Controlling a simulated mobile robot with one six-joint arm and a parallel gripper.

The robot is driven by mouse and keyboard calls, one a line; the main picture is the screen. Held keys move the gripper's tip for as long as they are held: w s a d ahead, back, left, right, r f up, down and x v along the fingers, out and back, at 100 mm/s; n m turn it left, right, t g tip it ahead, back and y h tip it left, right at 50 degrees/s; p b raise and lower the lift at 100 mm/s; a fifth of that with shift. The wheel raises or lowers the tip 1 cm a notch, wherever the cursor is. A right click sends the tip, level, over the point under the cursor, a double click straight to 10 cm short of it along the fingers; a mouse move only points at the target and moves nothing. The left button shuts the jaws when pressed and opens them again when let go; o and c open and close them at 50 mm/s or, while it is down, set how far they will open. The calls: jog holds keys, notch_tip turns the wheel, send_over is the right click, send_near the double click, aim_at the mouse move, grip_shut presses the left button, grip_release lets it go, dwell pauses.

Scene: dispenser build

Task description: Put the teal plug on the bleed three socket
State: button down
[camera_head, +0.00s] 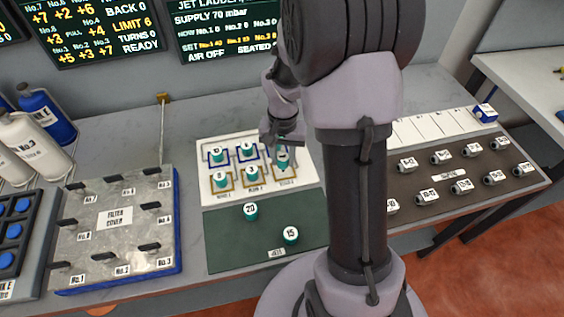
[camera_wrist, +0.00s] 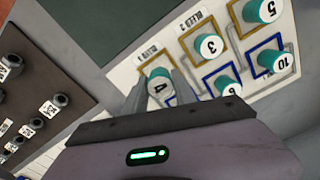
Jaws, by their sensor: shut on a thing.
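My gripper (camera_head: 283,147) is at the right column of the white panel (camera_head: 313,184). Its fingers are shut on a teal plug (camera_wrist: 158,87) with a white top marked 4. The plug also shows partly below the fingers in the head view (camera_head: 282,162). It stands at the end of the tan-outlined row, over or in the bleed three socket place (camera_head: 287,180), whose label (camera_wrist: 147,50) shows small in the wrist view. The plug and fingers hide the socket, so I cannot tell whether the plug is seated.
Other teal plugs, such as 3 (camera_wrist: 208,46) and 5 (camera_wrist: 260,11), stand beside it on the panel. Plugs 20 (camera_head: 251,211) and 15 (camera_head: 290,235) stand on the green mat (camera_head: 225,245). A brown rack (camera_head: 450,195) is right, a filter cover (camera_head: 115,240) left.

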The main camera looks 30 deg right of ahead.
aim_at(283, 164)
jog(key=shift+w+d+f, duration=0.25)
jog(key=shift+w, duration=0.05)
jog(key=shift+f+b, duration=0.85)
jog(key=shift+f, duration=0.65)
jog(key=shift+f, duration=0.15)
jog(key=c, duration=1)
grip_release()
